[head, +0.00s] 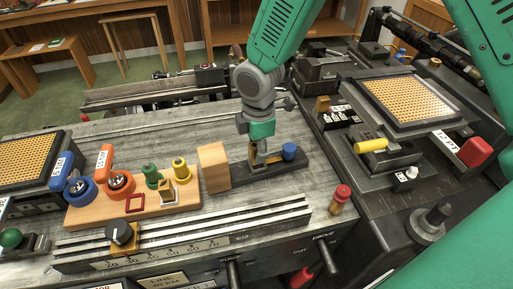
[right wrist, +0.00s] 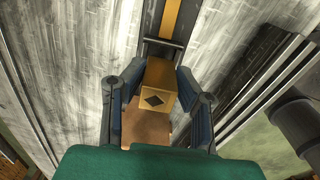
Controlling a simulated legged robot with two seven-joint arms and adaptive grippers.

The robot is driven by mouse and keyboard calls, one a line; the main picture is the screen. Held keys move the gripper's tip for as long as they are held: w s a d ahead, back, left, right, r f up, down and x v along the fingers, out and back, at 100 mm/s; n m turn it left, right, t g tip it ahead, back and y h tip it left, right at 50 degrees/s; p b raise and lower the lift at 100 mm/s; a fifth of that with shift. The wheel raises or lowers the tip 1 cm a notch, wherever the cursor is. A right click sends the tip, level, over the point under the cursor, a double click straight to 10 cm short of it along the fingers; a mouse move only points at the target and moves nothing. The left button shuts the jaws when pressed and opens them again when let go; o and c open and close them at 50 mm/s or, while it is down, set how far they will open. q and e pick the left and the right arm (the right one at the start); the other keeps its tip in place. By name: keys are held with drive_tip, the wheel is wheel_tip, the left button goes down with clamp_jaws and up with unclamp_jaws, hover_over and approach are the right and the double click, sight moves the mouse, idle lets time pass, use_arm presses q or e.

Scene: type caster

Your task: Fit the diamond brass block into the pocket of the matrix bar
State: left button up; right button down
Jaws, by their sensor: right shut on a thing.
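The diamond brass block (right wrist: 162,82) is between the fingers of my right gripper (right wrist: 160,100) in the right wrist view, with a dark diamond mark on its face. In the head view the right gripper (head: 260,158) points down at the dark matrix bar (head: 285,168), shut on the block, which is mostly hidden there. The bar also shows in the right wrist view (right wrist: 150,50), with a brass strip along it beyond the block. The pocket is hidden, and I cannot tell whether the block is in it or above it. My left gripper is not in view.
A wooden block (head: 213,168) stands at the bar's left end; a blue knob (head: 289,151) is at its right. A wooden board (head: 115,212) with coloured pieces lies left. A slotted scale rail (head: 190,232) runs in front, and a red-topped peg (head: 340,198) stands right.

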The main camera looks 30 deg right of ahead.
drive_tip(key=shift+d, duration=0.3)
drive_tip(key=shift+d+p, duration=0.1)
drive_tip(key=shift+p, duration=0.25)
drive_tip(key=shift+f, duration=0.2)
idle(0.3)
drive_tip(key=shift+f, duration=0.35)
drive_tip(key=shift+f+b, duration=0.45)
drive_tip(key=shift+f, duration=0.15)
